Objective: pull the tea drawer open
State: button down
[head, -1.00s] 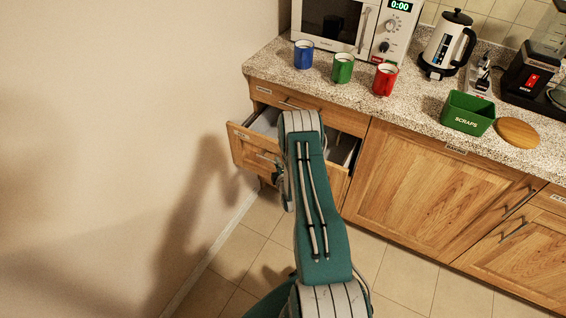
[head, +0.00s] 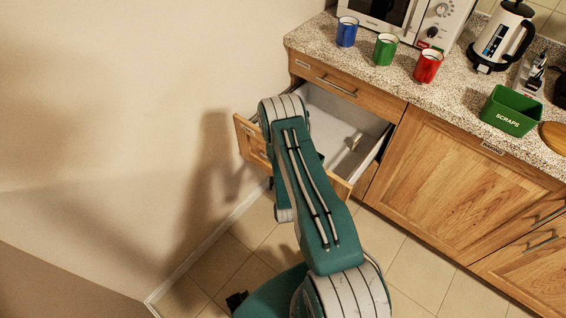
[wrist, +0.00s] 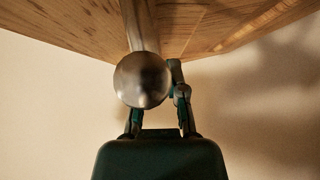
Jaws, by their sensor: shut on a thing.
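A wooden drawer (head: 246,138), which I take to be the tea drawer, stands well out of the cabinet below a closed top drawer (head: 345,84). I cannot read a label on its front. Its pale inside shows in the head view, with a small light item (head: 356,141) near the right side. In the wrist view, its round metal bar handle (wrist: 142,80) runs along the wooden front. My gripper (wrist: 158,88) is shut on this handle, with a finger on the right side of it. My arm hides the gripper and handle in the head view.
A blue mug (head: 347,31), a green mug (head: 385,49) and a red mug (head: 428,66) stand on the counter (head: 455,105). A green scraps bin (head: 511,110) and a kettle (head: 502,36) are to their right. A wall (head: 120,110) is close on the left. The tiled floor (head: 225,262) is clear.

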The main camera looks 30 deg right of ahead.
jog(key=shift+s+a+f, duration=0.2)
jog(key=shift+f, duration=0.05)
jog(key=c, duration=0.7)
grip_release()
jog(key=shift+w, duration=0.1)
jog(key=shift+d+r, duration=0.1)
jog(key=v, duration=1.2)
jog(key=shift+w, duration=0.15)
